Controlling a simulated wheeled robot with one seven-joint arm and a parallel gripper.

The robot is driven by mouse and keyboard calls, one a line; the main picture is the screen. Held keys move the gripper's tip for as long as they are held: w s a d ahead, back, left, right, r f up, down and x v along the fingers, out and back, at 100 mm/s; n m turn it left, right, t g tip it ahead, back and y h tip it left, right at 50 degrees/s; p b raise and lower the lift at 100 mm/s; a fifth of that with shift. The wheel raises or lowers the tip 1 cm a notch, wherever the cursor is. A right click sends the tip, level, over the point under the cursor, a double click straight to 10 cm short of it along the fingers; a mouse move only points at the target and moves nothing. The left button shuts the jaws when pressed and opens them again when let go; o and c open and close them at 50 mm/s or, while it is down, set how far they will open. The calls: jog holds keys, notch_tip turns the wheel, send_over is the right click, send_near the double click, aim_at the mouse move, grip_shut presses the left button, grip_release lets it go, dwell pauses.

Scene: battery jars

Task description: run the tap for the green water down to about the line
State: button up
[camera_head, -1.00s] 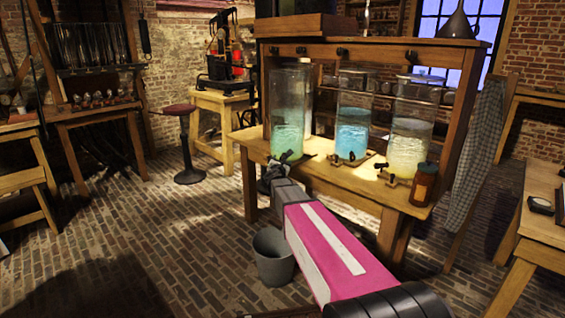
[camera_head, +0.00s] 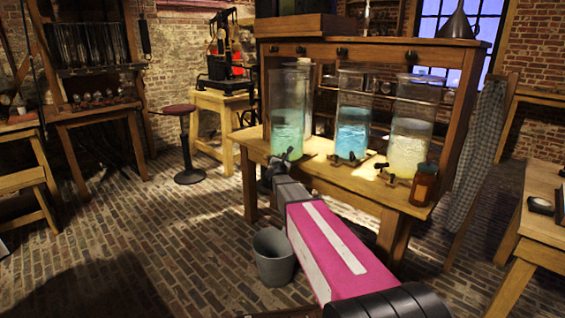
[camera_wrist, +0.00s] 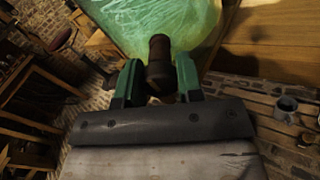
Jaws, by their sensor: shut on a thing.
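The tall glass jar of green water (camera_head: 287,125) stands at the left end of the wooden bench. Its green water also fills the top of the wrist view (camera_wrist: 165,25). The dark tap handle (camera_wrist: 159,62) sits between the green fingers of my gripper (camera_wrist: 159,80), which is shut on it. In the head view my gripper (camera_head: 272,172) is small and dark at the jar's foot, partly hidden by my arm. I cannot make out the line on the jar, nor whether water runs from the tap.
A jar of blue water (camera_head: 352,130) and a jar of pale yellow water (camera_head: 407,145) stand to the right, each with a tap. A brown bottle (camera_head: 423,185) stands at the bench's right corner. A grey bucket (camera_head: 274,257) stands on the brick floor below.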

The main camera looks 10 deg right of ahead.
jog(key=n, duration=0.4)
jog(key=shift+n, duration=2.3)
dwell(5.3)
